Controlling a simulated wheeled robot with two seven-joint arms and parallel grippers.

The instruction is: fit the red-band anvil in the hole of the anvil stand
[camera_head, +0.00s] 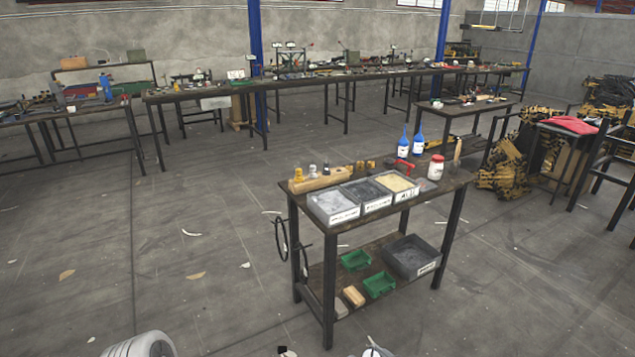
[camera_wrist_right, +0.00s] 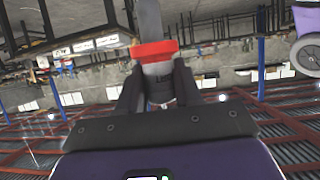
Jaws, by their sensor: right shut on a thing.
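The red-band anvil (camera_wrist_right: 154,50) is in my right gripper (camera_wrist_right: 158,84) in the right wrist view. The gripper is shut on its grey lower part, just beside the red band, and a grey shaft sticks out past the band. A long wooden block (camera_head: 322,180), which looks like the anvil stand, lies at the back left of the work table in the head view. Small yellow, pale and dark pieces stand on it; its free hole is too small to make out. My left gripper is not in view.
The work table (camera_head: 434,186) carries three labelled trays (camera_head: 334,218) in front of the block. Two blue bottles (camera_head: 403,143), a white jar (camera_head: 436,167) and a red tool (camera_head: 405,167) stand to the right. Green bins (camera_head: 380,284) sit on the lower shelf. Floor left of the table is open.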

